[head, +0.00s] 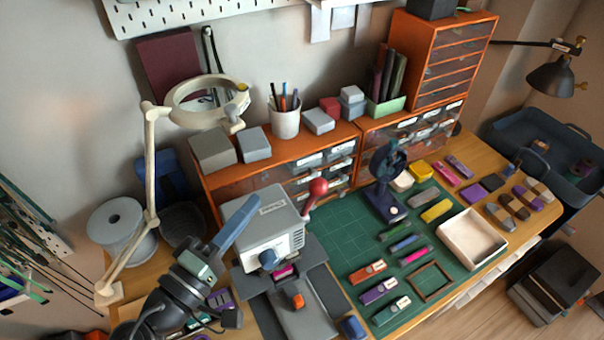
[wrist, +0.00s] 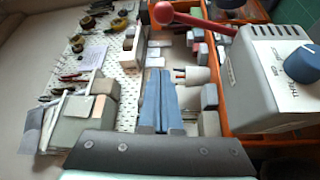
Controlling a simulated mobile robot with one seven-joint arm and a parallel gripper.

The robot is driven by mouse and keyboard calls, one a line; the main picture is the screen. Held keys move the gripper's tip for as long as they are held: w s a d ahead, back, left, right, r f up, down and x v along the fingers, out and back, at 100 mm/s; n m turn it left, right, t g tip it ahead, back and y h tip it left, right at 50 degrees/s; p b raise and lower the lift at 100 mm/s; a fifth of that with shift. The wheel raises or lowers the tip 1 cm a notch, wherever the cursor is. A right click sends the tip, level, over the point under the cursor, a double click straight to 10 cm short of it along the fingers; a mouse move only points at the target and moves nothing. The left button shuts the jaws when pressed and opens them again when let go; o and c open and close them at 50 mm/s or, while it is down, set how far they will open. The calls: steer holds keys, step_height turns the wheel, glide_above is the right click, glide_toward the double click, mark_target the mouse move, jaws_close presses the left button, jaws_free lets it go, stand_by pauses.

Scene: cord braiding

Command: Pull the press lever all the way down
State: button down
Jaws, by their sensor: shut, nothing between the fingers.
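The press (head: 268,228) is a grey box-shaped machine on the bench with a blue knob (head: 267,258) on its front. Its lever (head: 317,188) has a red ball end and stands raised at the press's right side in the head view. In the wrist view the red lever (wrist: 163,12) reaches out at the top, and the press (wrist: 265,80) fills the right side. My gripper (head: 254,200) has long blue fingers, shut and empty, above the press's left side. In the wrist view the closed fingers (wrist: 157,75) lie apart from the lever.
A magnifier lamp (head: 152,190) stands left of the press. Orange drawers (head: 215,185) with boxes and a pen cup (head: 286,122) are behind it. A green cutting mat (head: 340,225) with small parts and a white tray (head: 472,238) lies right.

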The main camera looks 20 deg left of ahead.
steer(key=shift+w, duration=0.1)
steer(key=p, duration=0.5)
glide_above(310, 203)
steer(key=s+a, duration=0.2)
steer(key=shift+w+d+r, duration=0.1)
steer(key=shift+w+d, duration=0.05)
steer(key=shift+d, duration=0.05)
steer(key=shift+b, duration=0.5)
